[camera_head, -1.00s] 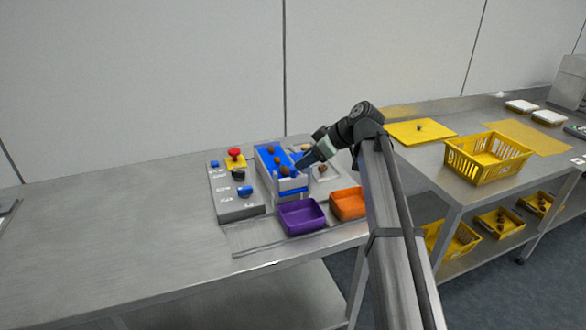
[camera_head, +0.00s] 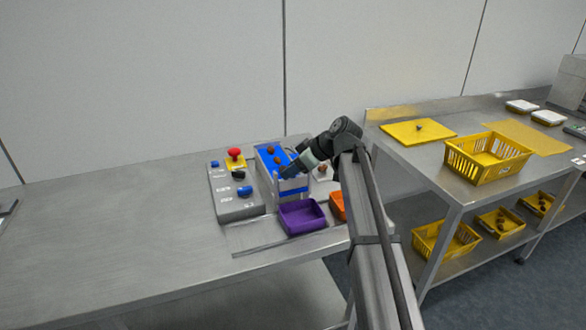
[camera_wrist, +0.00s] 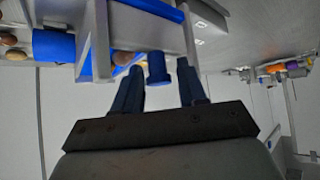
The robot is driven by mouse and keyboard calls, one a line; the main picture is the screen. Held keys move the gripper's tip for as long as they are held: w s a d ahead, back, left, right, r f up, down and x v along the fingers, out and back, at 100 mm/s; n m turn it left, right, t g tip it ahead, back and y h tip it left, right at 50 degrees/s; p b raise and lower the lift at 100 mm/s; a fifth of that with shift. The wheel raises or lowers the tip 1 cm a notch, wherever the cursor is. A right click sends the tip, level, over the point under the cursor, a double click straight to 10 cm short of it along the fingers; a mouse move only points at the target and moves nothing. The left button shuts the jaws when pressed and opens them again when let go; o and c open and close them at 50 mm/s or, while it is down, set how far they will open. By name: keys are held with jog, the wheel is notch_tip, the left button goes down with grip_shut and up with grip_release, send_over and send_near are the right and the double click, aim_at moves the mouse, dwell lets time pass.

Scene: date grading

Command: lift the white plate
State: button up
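A pale grey-white plate (camera_head: 292,184) stands upright at the near end of the blue belt (camera_head: 267,160); I take it as the white plate, though its outline is partly hidden by my gripper. In the wrist view a pale panel (camera_wrist: 150,38) with a blue knob (camera_wrist: 157,68) is ahead. My gripper (camera_wrist: 160,68) is open, with one blue finger on each side of the knob and gaps showing. In the head view my gripper (camera_head: 286,172) is at the belt's near end, and its fingertips are hard to make out.
Brown dates (camera_head: 277,160) lie on the belt. A control box (camera_head: 236,193) with a red button is to its left. A purple bin (camera_head: 301,217) and an orange bin (camera_head: 337,205) stand in front.

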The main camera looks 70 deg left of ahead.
grip_shut()
dwell(0.3)
jog(key=shift+a+r, duration=0.1)
jog(key=shift+r, duration=2.4)
jog(key=shift+c, duration=0.2)
grip_release()
jog(key=shift+r, duration=0.1)
jog(key=shift+o, duration=1.4)
jog(key=v, duration=1.3)
jog(key=shift+w+d+r, duration=0.2)
jog(key=shift+w+d, duration=0.05)
jog(key=shift+d, duration=0.05)
